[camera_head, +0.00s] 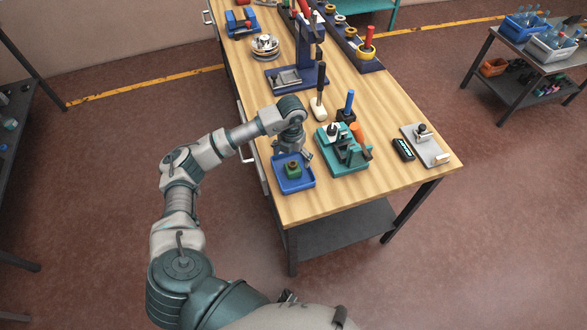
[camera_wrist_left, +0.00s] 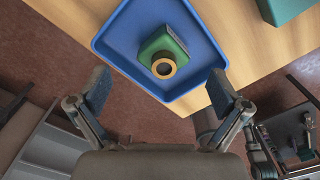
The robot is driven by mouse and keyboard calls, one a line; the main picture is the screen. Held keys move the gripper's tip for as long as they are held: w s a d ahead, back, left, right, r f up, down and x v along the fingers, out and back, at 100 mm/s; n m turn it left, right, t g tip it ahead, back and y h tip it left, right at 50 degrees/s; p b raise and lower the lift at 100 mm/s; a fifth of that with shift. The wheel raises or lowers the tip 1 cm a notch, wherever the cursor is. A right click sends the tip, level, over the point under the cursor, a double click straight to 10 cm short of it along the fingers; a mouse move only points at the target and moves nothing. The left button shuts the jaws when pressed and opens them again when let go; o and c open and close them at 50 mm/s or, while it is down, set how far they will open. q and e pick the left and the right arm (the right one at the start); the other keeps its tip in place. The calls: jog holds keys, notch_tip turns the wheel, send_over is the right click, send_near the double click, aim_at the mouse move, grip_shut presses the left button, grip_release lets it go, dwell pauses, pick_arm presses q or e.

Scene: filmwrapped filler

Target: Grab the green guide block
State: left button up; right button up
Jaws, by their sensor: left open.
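The green guide block (camera_head: 293,170) with a brass-coloured ring lies in a blue tray (camera_head: 307,182) near the front left corner of the workbench. In the left wrist view the block (camera_wrist_left: 174,44) sits in the tray (camera_wrist_left: 117,57), ahead of my fingers, with the ring facing the camera. My left gripper (camera_head: 292,153) is above the back of the tray. In the left wrist view my left gripper (camera_wrist_left: 157,90) is open, its two fingers wide apart, with nothing between the fingertips. The block is apart from both fingers. My right gripper does not show in either view.
A teal fixture (camera_head: 343,158) stands right beside the tray on the wooden workbench (camera_head: 400,107). A black device (camera_head: 403,149) and a grey plate (camera_head: 427,147) lie farther right. A blue-based press (camera_head: 297,78) stands behind. The bench's front strip is clear.

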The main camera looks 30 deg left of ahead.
aim_at(292, 163)
pick_arm(q)
jog(key=shift+s+a+f, duration=0.1)
jog(key=shift+s+f, duration=0.05)
jog(key=shift+f, duration=0.45)
jog(key=f, duration=0.4)
jog(key=shift+d+f+p, duration=0.25)
jog(key=shift+d+p, duration=0.15)
jog(key=c, duration=1.3)
jog(key=shift+a, duration=0.1)
jog(key=shift+c, duration=0.4)
jog(key=shift+r, duration=0.15)
